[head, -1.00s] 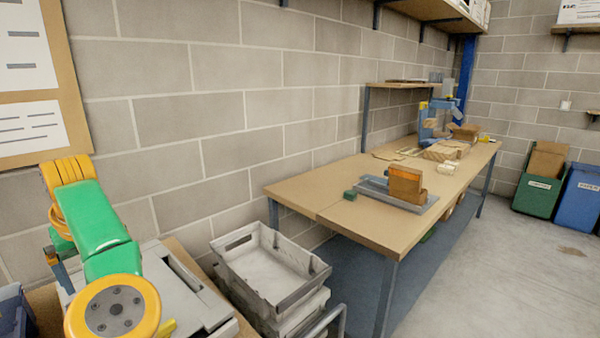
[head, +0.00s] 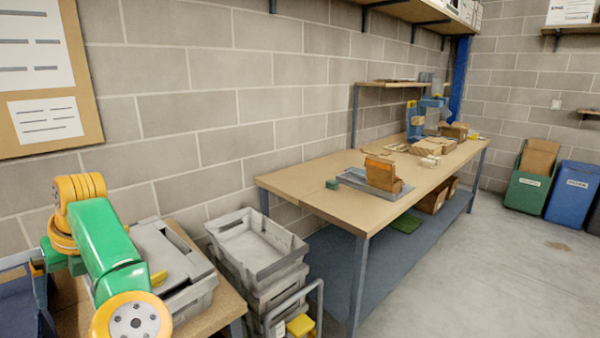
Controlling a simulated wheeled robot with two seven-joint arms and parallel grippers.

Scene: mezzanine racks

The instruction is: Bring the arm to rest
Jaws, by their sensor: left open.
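My left arm, green and yellow, comes in at the lower left of the head view, bent, with a round yellow joint nearest me. My left gripper (head: 38,268) is small and partly hidden at the far end of the arm, beside the dark blue bin. It is open, and I see nothing held in it. My right gripper is not in view.
A grey case (head: 165,262) lies on a small wooden table right beside my left arm. Stacked grey totes (head: 262,250) stand on a cart. A workbench (head: 335,207) carries a tray and boxes. A dark blue bin (head: 18,300) is at far left.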

